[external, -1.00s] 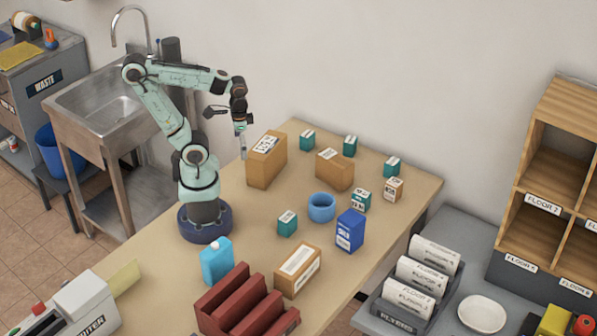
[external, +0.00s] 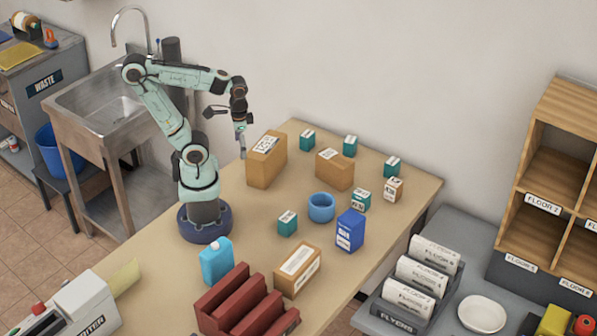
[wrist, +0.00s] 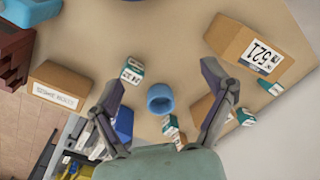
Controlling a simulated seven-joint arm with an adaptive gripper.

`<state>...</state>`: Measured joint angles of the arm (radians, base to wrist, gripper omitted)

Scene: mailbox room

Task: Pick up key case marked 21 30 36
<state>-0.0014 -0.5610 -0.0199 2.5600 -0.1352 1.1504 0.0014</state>
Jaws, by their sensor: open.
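Several small teal cases with white labels stand on the table. In the external view they are at the back left (external: 307,140), back middle (external: 349,146), back right (external: 391,167), beside the blue ring (external: 361,200) and nearer the front (external: 287,223). The front one also shows in the wrist view (wrist: 132,71). A small brown case (external: 393,189) stands at the right. Their numbers are too small to read, so I cannot tell which is marked 21 30 36. My gripper (external: 242,147) is open and empty, above the table's left part; its spread fingers show in the wrist view (wrist: 162,75).
A tall brown box (external: 262,164) stands right beside my gripper. Another brown box (external: 334,170), a blue ring-shaped bowl (external: 322,208), a dark blue box (external: 350,231), a labelled brown box (external: 298,270), a light-blue carton (external: 216,262) and a red rack (external: 240,303) also occupy the table.

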